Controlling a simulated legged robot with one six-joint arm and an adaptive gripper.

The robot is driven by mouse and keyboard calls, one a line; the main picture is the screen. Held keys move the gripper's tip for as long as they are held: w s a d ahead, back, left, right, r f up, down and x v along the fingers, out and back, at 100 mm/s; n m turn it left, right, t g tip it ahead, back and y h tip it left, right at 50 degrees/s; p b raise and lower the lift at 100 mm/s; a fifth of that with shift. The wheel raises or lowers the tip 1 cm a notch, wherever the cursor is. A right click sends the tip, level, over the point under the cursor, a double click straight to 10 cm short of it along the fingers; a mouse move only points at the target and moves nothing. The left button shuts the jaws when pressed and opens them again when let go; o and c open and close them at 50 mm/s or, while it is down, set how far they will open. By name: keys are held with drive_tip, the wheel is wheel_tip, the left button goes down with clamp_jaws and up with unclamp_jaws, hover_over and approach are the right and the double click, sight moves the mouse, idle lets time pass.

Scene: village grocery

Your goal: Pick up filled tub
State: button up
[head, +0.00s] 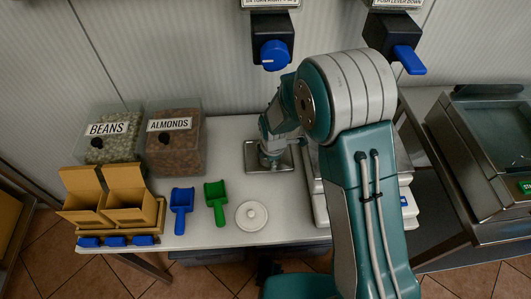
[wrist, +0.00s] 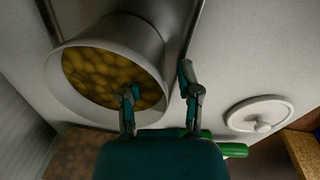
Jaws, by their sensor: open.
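The filled tub (wrist: 54,92) is a round, pale, open-topped container with yellow-brown, nut-like pieces inside, at the upper left of the wrist view. My gripper (wrist: 157,80) is open, with a gap between its fingers. In that view the left finger overlaps the tub's opening and the right finger is outside its wall. I cannot tell whether either touches it. In the head view my gripper (head: 272,150) points down over a metal plate (head: 284,160) on the counter, and the tub cannot be made out there. A round white lid (head: 252,216) lies in front; it also shows in the wrist view (wrist: 258,114).
A green scoop (head: 216,202) and a blue scoop (head: 181,210) lie left of the lid. Bins of beans (head: 113,148) and almonds (head: 174,155) stand behind open cardboard boxes (head: 128,211). Dispensers with a blue knob (head: 275,55) and blue lever (head: 409,59) hang above.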

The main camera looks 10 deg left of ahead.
drive_tip(key=shift+w+d+r, duration=0.1)
drive_tip(key=shift+d, duration=0.5)
clamp_jaws()
drive_tip(key=shift+a, duration=0.35)
